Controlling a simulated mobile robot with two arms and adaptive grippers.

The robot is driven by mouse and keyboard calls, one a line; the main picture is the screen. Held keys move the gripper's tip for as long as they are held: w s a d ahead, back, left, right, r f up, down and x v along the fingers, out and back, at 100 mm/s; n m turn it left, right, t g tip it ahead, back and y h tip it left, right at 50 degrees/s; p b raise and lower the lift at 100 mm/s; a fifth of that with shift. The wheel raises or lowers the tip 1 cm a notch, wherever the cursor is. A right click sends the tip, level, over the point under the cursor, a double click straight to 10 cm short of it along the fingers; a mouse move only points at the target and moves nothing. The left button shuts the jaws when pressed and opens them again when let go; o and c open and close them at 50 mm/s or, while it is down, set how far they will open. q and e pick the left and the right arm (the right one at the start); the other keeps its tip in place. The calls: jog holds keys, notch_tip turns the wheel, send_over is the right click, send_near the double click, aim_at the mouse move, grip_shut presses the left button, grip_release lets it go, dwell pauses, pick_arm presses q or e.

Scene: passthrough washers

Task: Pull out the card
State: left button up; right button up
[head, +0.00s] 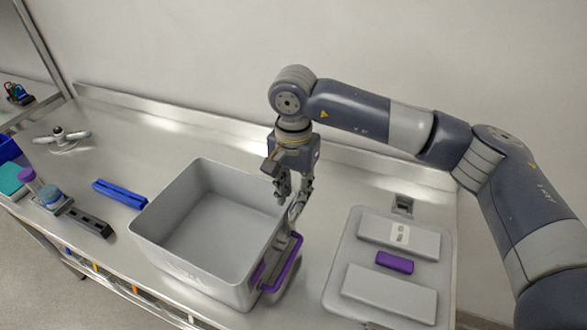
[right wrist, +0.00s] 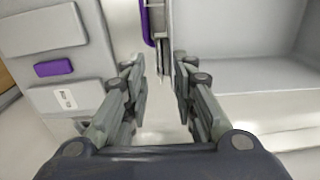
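I cannot clearly make out a separate card. A small white printed label (head: 400,234) lies on a pale block of the flat grey panel at right; it also shows in the right wrist view (right wrist: 66,99). My right gripper (head: 292,196) points down at the right wall of the grey bin (head: 190,283), above its purple handle (head: 287,267). My left gripper is not in view.
The grey panel (head: 335,298) has a purple piece (head: 394,262) between two pale blocks. A small grey fixture (head: 402,205) is behind it. A blue bar (head: 119,194), dark rack (head: 88,222) and white three-armed piece (head: 62,139) are left. The back bench is largely clear.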

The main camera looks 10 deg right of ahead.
jog(key=shift+f, duration=0.8)
jog(key=shift+a+f, duration=0.1)
jog(key=shift+f, duration=0.2)
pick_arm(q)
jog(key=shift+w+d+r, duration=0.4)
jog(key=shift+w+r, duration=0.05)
pick_arm(e)
grip_shut()
pick_arm(q)
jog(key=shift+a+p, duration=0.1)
jog(key=shift+p, duration=0.2)
pick_arm(e)
jog(key=shift+r, duration=0.15)
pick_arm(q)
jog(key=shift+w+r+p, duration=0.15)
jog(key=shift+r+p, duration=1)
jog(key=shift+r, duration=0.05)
pick_arm(e)
jog(key=shift+r, duration=3.55)
